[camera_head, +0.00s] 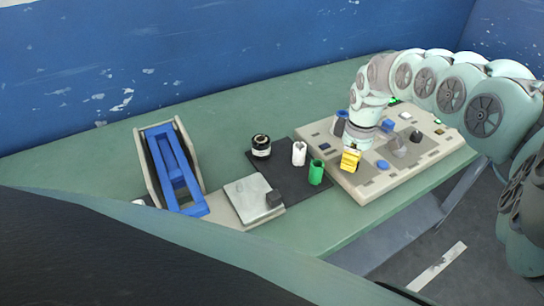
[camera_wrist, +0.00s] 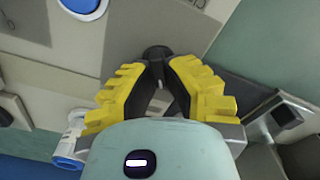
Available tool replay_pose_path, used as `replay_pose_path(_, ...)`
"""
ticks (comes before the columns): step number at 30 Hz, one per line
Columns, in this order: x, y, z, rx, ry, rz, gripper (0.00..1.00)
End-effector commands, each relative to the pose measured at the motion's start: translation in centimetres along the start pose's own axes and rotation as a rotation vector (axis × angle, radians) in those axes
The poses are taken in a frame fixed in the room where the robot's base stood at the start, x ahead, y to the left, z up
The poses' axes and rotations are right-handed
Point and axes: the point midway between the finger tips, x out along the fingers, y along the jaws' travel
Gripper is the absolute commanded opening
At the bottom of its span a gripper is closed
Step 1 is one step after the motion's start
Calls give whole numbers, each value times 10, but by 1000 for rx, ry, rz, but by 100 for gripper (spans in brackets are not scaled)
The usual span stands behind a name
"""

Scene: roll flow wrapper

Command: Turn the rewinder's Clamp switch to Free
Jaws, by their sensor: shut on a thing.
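My gripper (camera_wrist: 160,72) has yellow ridged fingers with dark inner pads. They are closed around a small round black knob (camera_wrist: 157,54) on a beige panel in the wrist view. The knob appears to be the switch, but no label or Free mark is readable, and its pointer direction cannot be told. In the head view my gripper (camera_head: 350,160) is low at the front left part of the beige machine panel (camera_head: 362,188), and the knob under it is hidden.
A blue button (camera_head: 383,164) is right of my gripper, with a grey cone-shaped part (camera_head: 398,147) behind it. Green (camera_head: 316,172) and white (camera_head: 299,153) cylinders and a black roll (camera_head: 261,146) stand to the left. A blue frame (camera_head: 178,174) stands farther left.

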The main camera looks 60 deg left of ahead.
Motion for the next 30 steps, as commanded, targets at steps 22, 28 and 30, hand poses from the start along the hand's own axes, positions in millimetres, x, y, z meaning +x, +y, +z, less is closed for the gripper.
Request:
replay_pose_path(22,0,0,0,-1,0,1,42)
replay_pose_path(28,-3,1,1,1,0,1,42)
replay_pose_path(30,-8,2,1,2,1,3,42)
